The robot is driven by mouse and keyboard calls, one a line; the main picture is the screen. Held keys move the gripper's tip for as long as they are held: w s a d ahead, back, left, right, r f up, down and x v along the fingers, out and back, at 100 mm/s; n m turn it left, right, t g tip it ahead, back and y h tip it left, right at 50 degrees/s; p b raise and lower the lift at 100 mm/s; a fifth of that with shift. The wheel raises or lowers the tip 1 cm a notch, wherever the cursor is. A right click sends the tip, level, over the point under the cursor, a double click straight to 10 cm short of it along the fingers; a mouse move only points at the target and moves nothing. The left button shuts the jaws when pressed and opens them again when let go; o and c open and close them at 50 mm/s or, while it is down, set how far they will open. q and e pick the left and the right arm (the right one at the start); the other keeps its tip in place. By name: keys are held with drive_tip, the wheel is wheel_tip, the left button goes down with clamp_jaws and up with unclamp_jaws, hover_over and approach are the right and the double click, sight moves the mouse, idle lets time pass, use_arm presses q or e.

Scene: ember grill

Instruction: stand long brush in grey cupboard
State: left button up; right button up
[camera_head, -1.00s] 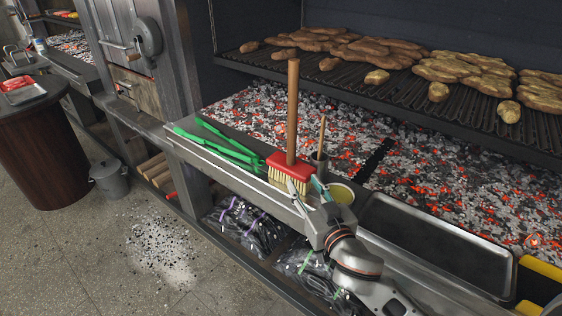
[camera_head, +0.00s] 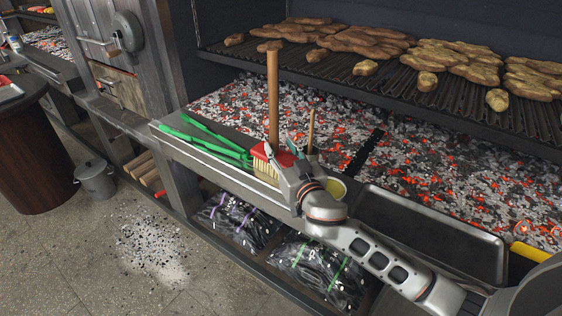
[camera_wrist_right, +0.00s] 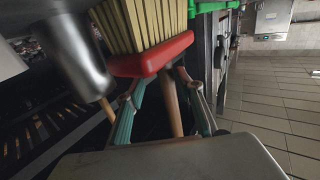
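The long brush (camera_head: 273,95) stands upright on the grill's front ledge, with its wooden handle up, red head and pale bristles down. In the right wrist view the red head (camera_wrist_right: 152,56) is close, with the handle running down from it. My right gripper (camera_head: 283,156) is at the brush head, hiding part of it. In the wrist view its teal fingers (camera_wrist_right: 164,112) are spread, one on each side of the handle; I see no grip. A grey metal cabinet front (camera_head: 88,30) stands at the left; I cannot tell if it is the grey cupboard. My left gripper is out of view.
Green tongs (camera_head: 205,140) lie left of the brush. A thin wooden handle (camera_head: 311,130) rises just right of it, near a yellow-filled bowl (camera_head: 338,187). A metal tray (camera_head: 430,228) is farther right. Glowing coals (camera_head: 400,165) lie behind. A bucket (camera_head: 95,180) stands on the floor.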

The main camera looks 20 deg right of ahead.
drive_tip(key=shift+w, duration=0.1)
clamp_jaws()
drive_tip(key=shift+r, duration=0.1)
